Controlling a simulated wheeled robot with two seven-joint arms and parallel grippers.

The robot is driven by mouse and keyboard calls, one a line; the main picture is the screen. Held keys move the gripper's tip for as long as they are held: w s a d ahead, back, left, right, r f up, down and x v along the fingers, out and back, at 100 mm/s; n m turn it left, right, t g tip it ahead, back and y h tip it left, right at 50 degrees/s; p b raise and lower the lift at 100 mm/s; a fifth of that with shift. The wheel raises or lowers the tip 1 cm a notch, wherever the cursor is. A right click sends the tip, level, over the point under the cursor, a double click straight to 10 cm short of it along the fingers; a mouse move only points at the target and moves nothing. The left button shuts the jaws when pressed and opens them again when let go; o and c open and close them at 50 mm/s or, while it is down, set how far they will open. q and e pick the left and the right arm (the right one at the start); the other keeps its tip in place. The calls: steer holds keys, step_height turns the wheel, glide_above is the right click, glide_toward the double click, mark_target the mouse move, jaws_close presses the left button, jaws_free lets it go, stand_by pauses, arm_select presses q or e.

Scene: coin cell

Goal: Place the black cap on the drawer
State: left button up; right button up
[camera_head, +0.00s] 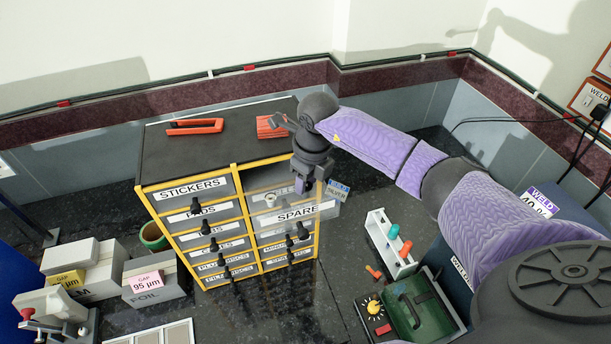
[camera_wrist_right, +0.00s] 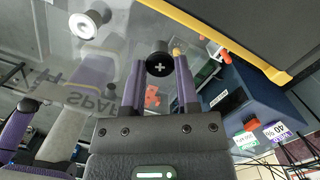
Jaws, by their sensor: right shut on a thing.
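The SPARE drawer (camera_head: 325,211) is pulled out from the upper right of the cabinet and has a clear front. In the head view my right gripper (camera_head: 305,183) is over or beside this open drawer; the cap itself is not clear there. The clear drawer (camera_wrist_right: 60,72) also shows beneath the fingers in the wrist view. My left gripper is not in view.
A silver round piece (camera_wrist_right: 85,25) lies in the drawer area. The cabinet (camera_head: 160,160) has several shut drawers and red items on top (camera_head: 193,127). Boxes (camera_head: 155,282) stand at left. A white rack (camera_head: 385,240) and green tray (camera_head: 415,305) stand at right.

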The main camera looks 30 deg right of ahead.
mark_target(312, 199)
steer(key=shift+w+f, duration=0.1)
steer(key=shift+f, duration=0.25)
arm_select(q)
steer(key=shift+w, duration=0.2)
arm_select(e)
steer(key=shift+f, duration=0.1)
steer(key=o, duration=0.7)
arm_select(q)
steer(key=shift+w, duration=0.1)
arm_select(e)
steer(key=shift+r, duration=0.4)
arm_select(q)
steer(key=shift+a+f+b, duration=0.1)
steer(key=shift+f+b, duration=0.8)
steer(key=shift+b, duration=0.1)
arm_select(e)
steer(key=r, duration=0.3)
steer(key=s+r, duration=0.1)
steer(key=r, duration=0.7)
steer(key=shift+s+d+r, duration=0.2)
steer(key=shift+s+d, duration=0.05)
